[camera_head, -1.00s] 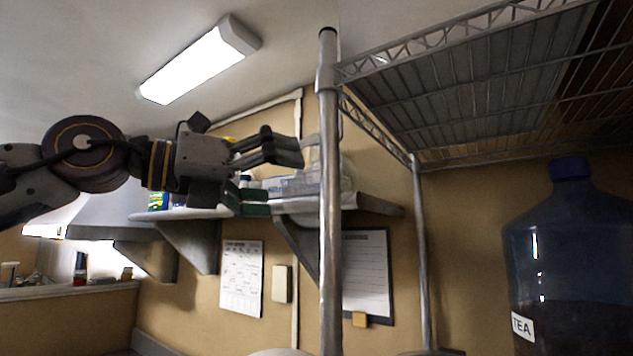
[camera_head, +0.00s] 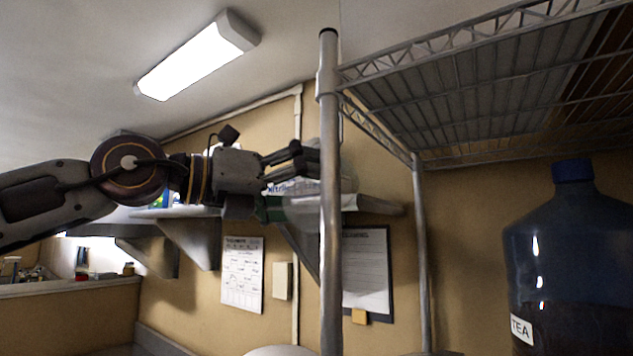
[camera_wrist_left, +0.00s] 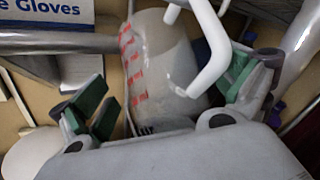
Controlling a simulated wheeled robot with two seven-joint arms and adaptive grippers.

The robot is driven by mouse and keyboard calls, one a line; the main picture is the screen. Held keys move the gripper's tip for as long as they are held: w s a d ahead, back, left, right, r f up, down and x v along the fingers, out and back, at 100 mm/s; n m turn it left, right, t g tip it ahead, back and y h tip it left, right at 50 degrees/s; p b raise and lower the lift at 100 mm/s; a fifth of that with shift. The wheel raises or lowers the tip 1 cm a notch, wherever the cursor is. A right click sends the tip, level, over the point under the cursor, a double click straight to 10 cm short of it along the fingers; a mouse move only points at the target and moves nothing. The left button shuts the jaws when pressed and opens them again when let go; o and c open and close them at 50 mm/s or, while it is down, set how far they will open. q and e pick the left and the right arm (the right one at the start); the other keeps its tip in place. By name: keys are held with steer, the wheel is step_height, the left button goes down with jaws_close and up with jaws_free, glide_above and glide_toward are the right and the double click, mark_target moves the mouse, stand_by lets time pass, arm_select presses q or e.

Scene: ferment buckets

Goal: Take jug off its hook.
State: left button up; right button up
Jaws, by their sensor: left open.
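The jug (camera_wrist_left: 160,60) is translucent white with red markings. In the left wrist view it lies between the spread fingers, its white handle (camera_wrist_left: 207,55) toward the camera. In the head view the jug (camera_head: 304,204) is faint, partly hidden by the metal post and my fingers. My left gripper (camera_head: 298,184) is open around the jug area, beside the post; its green-padded fingers also show in the left wrist view (camera_wrist_left: 165,92), with a visible gap to the jug on the left side. The hook cannot be clearly made out. My right gripper is not in view.
The metal post (camera_head: 330,250) of a wire rack (camera_head: 470,90) stands close to my left fingers. A wall shelf (camera_head: 375,204) with a glove box (camera_wrist_left: 45,12) is behind. A large blue TEA bottle (camera_head: 570,260) stands at right.

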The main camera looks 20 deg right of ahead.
arm_select(q)
steer(key=shift+w+d, duration=0.15)
steer(key=shift+d, duration=0.55)
steer(key=c, duration=1.1)
